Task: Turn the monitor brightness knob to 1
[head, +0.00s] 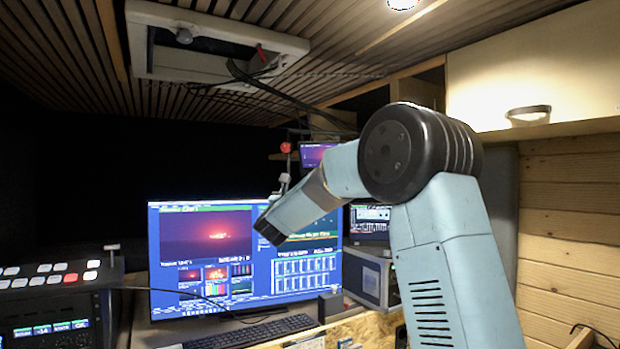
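The large monitor (210,240) stands on the desk left of centre. Its lit screen shows a red sunset picture, smaller panels and blue tables. I cannot make out a brightness knob on it or elsewhere. My pale blue arm comes up from the lower right, bends at a black joint and slopes down left. Its dark far end (268,232) overlaps the screen's middle right in this view. No separate fingers can be made out there, so I cannot tell whether my gripper is open or shut. Whether it touches anything is also unclear.
A control panel (50,300) with white and red buttons stands at the left. A keyboard (250,332) lies before the monitor. A grey boxed unit (367,275) and a smaller screen (370,222) are behind my arm. Cables hang from the ceiling hatch (210,50).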

